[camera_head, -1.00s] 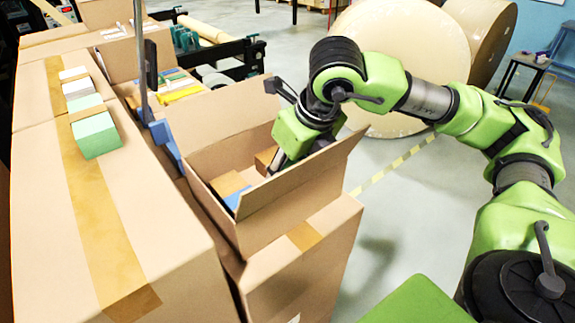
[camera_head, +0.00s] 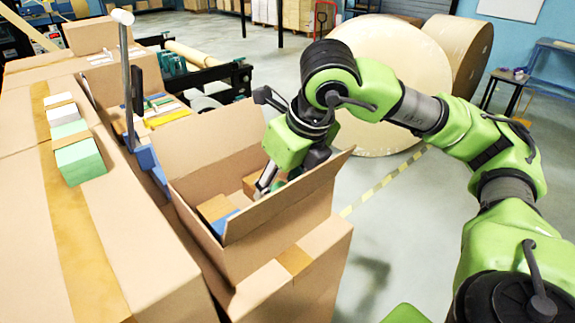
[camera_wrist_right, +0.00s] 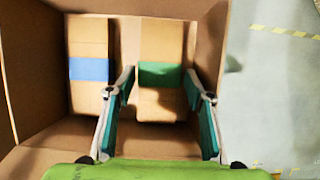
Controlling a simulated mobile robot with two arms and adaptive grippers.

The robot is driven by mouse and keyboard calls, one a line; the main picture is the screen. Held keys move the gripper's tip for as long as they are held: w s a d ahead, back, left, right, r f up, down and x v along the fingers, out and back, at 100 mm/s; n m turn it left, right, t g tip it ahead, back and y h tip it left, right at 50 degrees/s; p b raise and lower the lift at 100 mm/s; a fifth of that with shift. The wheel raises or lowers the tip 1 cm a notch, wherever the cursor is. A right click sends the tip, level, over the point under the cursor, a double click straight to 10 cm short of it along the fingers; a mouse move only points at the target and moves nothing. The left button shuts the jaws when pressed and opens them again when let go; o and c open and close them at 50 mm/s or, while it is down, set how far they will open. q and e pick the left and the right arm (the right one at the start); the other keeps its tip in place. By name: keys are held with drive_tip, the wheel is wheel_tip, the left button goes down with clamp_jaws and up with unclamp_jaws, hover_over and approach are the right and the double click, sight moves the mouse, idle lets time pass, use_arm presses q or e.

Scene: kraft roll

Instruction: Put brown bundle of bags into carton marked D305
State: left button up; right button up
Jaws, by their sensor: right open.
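Two brown bundles lie side by side in an open carton (camera_head: 290,215). One brown bundle has a blue band and is at left in the right wrist view (camera_wrist_right: 88,45); it also shows in the head view (camera_head: 213,207). The other brown bundle, with a green band (camera_wrist_right: 160,45), is at right in the wrist view and partly hidden in the head view (camera_head: 250,183). My right gripper (camera_wrist_right: 160,82) is open, its fingers on either side of the green-banded bundle's near part. I cannot tell whether they touch it. No D305 marking is readable. My left gripper is out of view.
A large closed carton (camera_head: 30,230) carries small green and white packs (camera_head: 78,158) at left. A post with a blue bracket (camera_head: 145,160) stands close to the open carton. Large paper rolls (camera_head: 390,70) stand behind.

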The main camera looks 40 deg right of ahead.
drive_tip(key=v, duration=0.9)
drive_tip(key=shift+b, duration=0.4)
